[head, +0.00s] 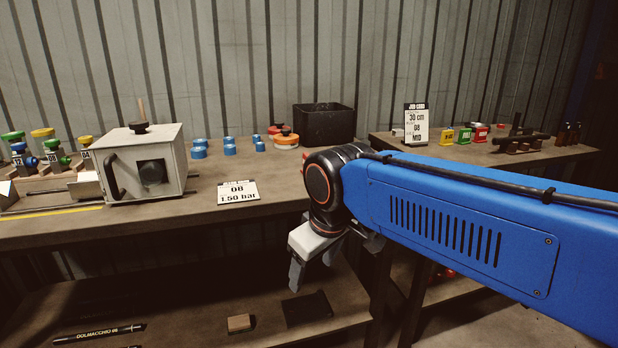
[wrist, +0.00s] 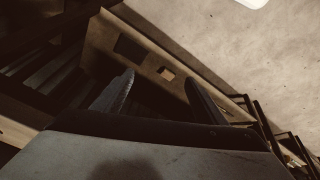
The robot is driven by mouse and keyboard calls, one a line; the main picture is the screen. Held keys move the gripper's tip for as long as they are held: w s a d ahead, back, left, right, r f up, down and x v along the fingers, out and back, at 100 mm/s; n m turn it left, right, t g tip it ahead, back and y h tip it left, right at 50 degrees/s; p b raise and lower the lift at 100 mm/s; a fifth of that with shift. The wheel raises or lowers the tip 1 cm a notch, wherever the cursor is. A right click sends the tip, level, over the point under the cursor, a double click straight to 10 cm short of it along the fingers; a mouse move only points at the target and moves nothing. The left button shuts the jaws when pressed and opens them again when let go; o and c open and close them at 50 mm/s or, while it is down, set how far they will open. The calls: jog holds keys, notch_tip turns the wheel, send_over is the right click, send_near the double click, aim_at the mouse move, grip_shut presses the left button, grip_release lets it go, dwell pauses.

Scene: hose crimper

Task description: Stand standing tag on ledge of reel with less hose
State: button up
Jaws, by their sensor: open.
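My gripper (head: 313,262) is open and empty. It hangs in front of the bench edge, above the lower shelf, pointing down. In the wrist view its two fingers (wrist: 159,80) are apart with nothing between them. No hose reel can be made out with certainty in either view, and I cannot tell which thing is the standing tag. Small yellow (head: 447,137), green (head: 464,136) and red (head: 480,133) pieces stand on the right bench, partly beside a standing job card (head: 416,124) that reads 30 cm, 08, MID.
The main bench (head: 270,190) holds a grey crimper box (head: 140,163), a 08 / 1.50 bar card (head: 238,192), blue rings (head: 230,149) and a black bin (head: 324,124). Numbered, colour-capped pieces stand left.

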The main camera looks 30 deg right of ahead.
aim_at(306, 155)
jog(key=w+d+r+n, duration=0.1)
jog(key=w+r+n, duration=0.1)
jog(key=w+r, duration=0.3)
jog(key=w+d+r+n+g+h, duration=0.1)
jog(key=w+d+r+n, duration=0.1)
jog(key=w+r, duration=0.3)
jog(key=w+d+r+n+g+h, duration=0.1)
jog(key=w+r+n, duration=0.2)
jog(key=r, duration=0.4)
jog(key=shift+w+d+r, duration=0.1)
jog(key=shift+w+d, duration=0.05)
jog(key=shift+w, duration=0.3)
jog(key=shift+w+d+r, duration=0.1)
jog(key=shift+w, duration=0.35)
jog(key=w+d+r+n+g+h, duration=0.1)
jog(key=w+d+r+n+g, duration=0.15)
jog(key=w+r, duration=0.35)
jog(key=w+d+r+n+g+h, duration=0.1)
jog(key=w+r+n, duration=0.25)
jog(key=w, duration=0.35)
jog(key=x, duration=1.1)
jog(key=shift+w+d+f, duration=0.1)
jog(key=shift+w, duration=0.05)
jog(key=shift+s+x, duration=0.2)
jog(key=shift+x, duration=2.4)
jog(key=shift+d, duration=0.2)
jog(key=c, duration=1.2)
